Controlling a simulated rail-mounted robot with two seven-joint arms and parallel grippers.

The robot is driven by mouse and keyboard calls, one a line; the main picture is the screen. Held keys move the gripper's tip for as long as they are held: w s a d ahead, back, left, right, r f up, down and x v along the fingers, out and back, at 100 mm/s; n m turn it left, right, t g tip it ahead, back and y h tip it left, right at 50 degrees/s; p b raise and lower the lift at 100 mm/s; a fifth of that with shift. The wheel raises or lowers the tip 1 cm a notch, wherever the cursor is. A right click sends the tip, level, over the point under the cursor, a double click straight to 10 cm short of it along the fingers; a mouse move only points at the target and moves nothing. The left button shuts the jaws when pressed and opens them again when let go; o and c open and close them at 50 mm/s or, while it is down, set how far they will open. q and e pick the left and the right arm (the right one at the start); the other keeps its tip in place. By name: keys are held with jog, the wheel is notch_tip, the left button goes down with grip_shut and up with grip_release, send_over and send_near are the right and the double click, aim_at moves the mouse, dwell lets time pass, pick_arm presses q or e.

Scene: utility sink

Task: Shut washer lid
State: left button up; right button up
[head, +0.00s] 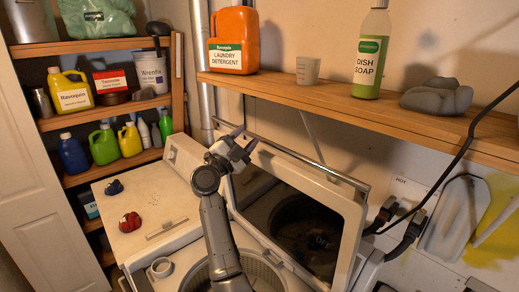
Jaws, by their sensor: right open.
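The washer lid (352,212) is raised and leans back. It has a white frame around a dark window in which a round drum shape shows. Below it, the washer's tub (262,272) is uncovered, partly hidden by my right arm. My right gripper (243,141) is open and empty at the upper left corner of the lid, its fingers pointing up and to the right. I cannot tell whether it touches the lid's edge. My left gripper is not in view.
A wooden shelf (400,112) above the lid holds a detergent jug (234,42), a cup (307,70), a dish soap bottle (371,55) and a grey cloth-like lump (437,97).

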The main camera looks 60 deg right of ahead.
jog(key=s+d+r+m+y, duration=0.1)
jog(key=s+m+y, duration=0.1)
jog(key=y, duration=0.4)
jog(key=s+d+r+m+y, duration=0.2)
jog(key=y, duration=0.4)
jog(key=s+d+r+m+y, duration=0.2)
jog(key=y, duration=0.4)
jog(key=shift+m+y, duration=0.3)
jog(key=shift+y, duration=0.1)
notch_tip(320, 180, up, 8)
jog(key=s+m+t+y+p, duration=0.1)
jog(key=s+t+y, duration=0.2)
jog(key=y, duration=0.2)
jog(key=f, duration=0.6)
jog(key=shift+w+a+b, duration=0.2)
jog(key=shift+a+b, duration=0.2)
jog(key=f, duration=0.5)
jog(key=shift+a+f+p, duration=0.25)
jog(key=shift+f+p, duration=0.1)
jog(key=shift+f, duration=0.05)
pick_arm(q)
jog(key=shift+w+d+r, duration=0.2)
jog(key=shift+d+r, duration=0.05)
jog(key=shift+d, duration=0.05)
pick_arm(e)
jog(key=shift+f, duration=0.85)
